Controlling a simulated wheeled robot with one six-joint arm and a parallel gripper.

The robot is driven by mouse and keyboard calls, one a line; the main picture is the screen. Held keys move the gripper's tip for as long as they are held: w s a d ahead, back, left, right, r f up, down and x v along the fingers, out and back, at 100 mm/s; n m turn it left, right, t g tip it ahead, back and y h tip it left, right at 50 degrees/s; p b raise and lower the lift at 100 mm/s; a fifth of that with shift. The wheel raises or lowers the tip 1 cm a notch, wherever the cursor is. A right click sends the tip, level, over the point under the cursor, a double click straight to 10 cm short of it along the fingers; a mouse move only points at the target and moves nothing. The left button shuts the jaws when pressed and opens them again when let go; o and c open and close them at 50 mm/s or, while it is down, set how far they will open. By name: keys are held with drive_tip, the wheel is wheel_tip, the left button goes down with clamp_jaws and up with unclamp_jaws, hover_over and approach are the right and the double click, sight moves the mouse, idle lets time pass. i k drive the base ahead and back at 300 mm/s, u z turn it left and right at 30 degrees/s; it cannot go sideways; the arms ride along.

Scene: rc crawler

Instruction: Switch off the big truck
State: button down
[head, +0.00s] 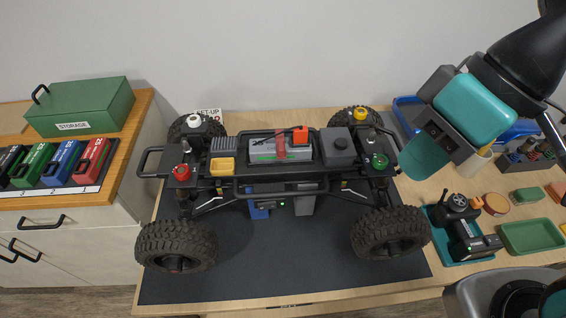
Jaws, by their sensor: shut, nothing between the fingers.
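The big truck (240,188) is an open crawler chassis with large black tyres, standing on a dark mat on the table. A grey battery (262,151) with a red strap (280,145) lies in its middle. An orange-red block (300,134) sits at the battery's right end. A blue box (259,212) and a grey box beside it hang at the near side, with a small green light (283,204) lit there. My gripper (403,165) is shut and empty, in the air to the right of the truck. I cannot make out the switch for certain.
A radio transmitter (465,228) stands in a teal tray at the right, near a green tray (531,236). A green storage box (80,107) and several coloured packs stand on the left cabinet. The front of the dark mat (290,275) is clear.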

sight(272, 204)
drive_tip(key=u, duration=0.45)
drive_tip(key=k, duration=0.6)
drive_tip(key=u, duration=0.3)
